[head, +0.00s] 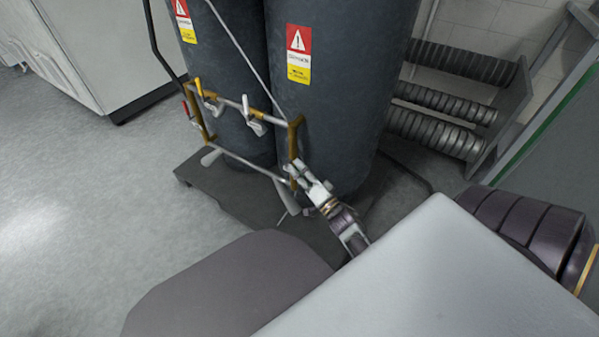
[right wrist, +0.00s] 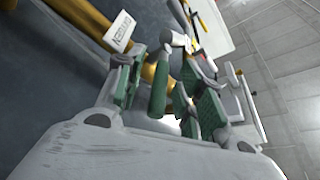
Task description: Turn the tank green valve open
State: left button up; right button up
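The tank green valve shows in the right wrist view as a green handle (right wrist: 159,90) beside a brass pipe (right wrist: 180,98). My right gripper (right wrist: 163,93) is open, with one green-padded finger on each side of the handle. I see gaps between the pads and the handle, so it does not look gripped. In the head view my right gripper (head: 296,172) is at the lower right corner of the brass and grey pipe frame (head: 295,138) in front of the dark tanks (head: 318,120). It hides the green handle there. My left gripper is not in view.
Other valves sit on the frame: a red handle (head: 187,109) at left and pale levers (head: 254,126) along the top pipe. A white tag (right wrist: 120,32) hangs near the fingers. The tanks stand on a dark base (head: 205,186). Open floor (head: 90,220) lies left.

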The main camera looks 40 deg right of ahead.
jog(key=shift+c, duration=0.2)
grip_shut()
jog(key=shift+p, duration=0.35)
